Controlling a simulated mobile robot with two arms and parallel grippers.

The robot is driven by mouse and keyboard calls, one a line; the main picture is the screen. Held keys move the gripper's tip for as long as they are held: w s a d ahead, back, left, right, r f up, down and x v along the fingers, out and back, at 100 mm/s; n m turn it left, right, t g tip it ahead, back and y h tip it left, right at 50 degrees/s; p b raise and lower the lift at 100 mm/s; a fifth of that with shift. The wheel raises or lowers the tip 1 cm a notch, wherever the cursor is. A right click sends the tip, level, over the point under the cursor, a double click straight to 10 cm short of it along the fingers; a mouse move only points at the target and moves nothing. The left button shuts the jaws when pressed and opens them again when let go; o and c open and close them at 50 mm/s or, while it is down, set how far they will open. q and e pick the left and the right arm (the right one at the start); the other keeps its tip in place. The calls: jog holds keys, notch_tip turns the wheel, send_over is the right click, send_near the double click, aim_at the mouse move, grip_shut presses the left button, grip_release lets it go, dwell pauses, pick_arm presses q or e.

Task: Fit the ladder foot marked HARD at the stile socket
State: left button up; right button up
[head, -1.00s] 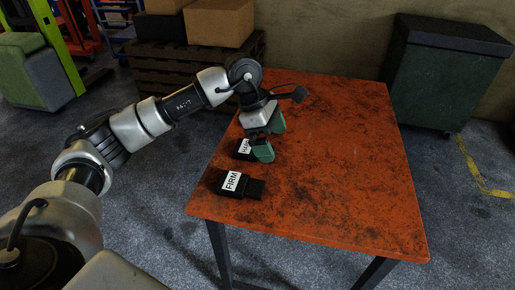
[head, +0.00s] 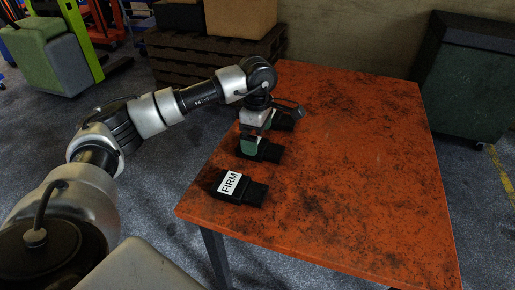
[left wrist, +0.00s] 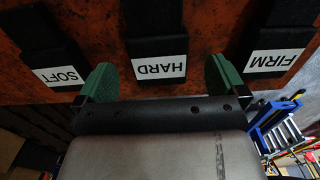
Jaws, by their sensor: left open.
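The black ladder foot marked HARD (left wrist: 158,68) lies on the table, its white label upside down in the left wrist view. In the head view its end (head: 270,152) shows beside my gripper, and its label is hidden. My left gripper (left wrist: 162,80) is open, with a green finger on each side of the HARD label. In the head view the gripper (head: 250,145) is low over this foot; I cannot tell whether the fingers touch it. The foot marked FIRM (head: 233,187) lies nearer, and the foot marked SOFT (left wrist: 58,75) lies farther away. No stile socket shows.
The orange, black-stained table (head: 345,160) is bare on its right side. A dark green cabinet (head: 478,85) stands behind its right edge. A dark pallet stack (head: 190,65) with boxes is behind on the left. The FIRM and SOFT feet flank the gripper.

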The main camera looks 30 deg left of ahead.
aim_at(261, 150)
pick_arm(q)
notch_tip(261, 150, down, 4)
jog(key=shift+w+r, duration=0.1)
jog(key=shift+r, duration=0.15)
jog(key=c, duration=1)
jog(key=shift+r, duration=0.1)
